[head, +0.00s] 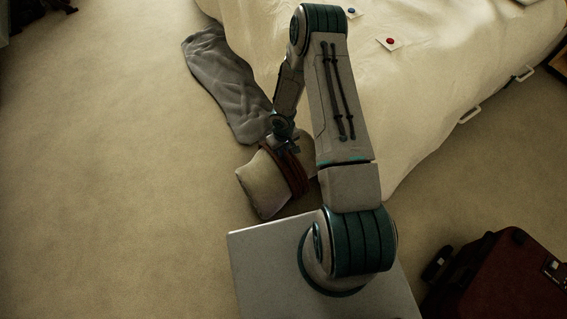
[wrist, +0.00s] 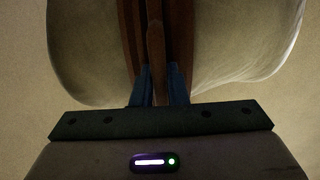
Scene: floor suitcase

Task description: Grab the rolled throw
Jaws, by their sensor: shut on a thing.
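The rolled throw (head: 262,186) is a cream bundle with brown straps around its middle. In the head view it is at the centre, just beyond the front of my base, beside the bed. In the wrist view the throw (wrist: 90,45) fills the top, with the brown straps (wrist: 133,35) running down its middle. My gripper (wrist: 158,85) has its blue fingers shut on a brown strap part at the middle of the throw. In the head view my gripper (head: 288,148) is at the throw's top, partly hidden by my arm. I cannot tell whether the throw touches the floor.
A grey crumpled cloth (head: 225,85) lies on the carpet beside the bed (head: 420,100). A dark red suitcase (head: 495,280) is at lower right. The carpet at left is clear.

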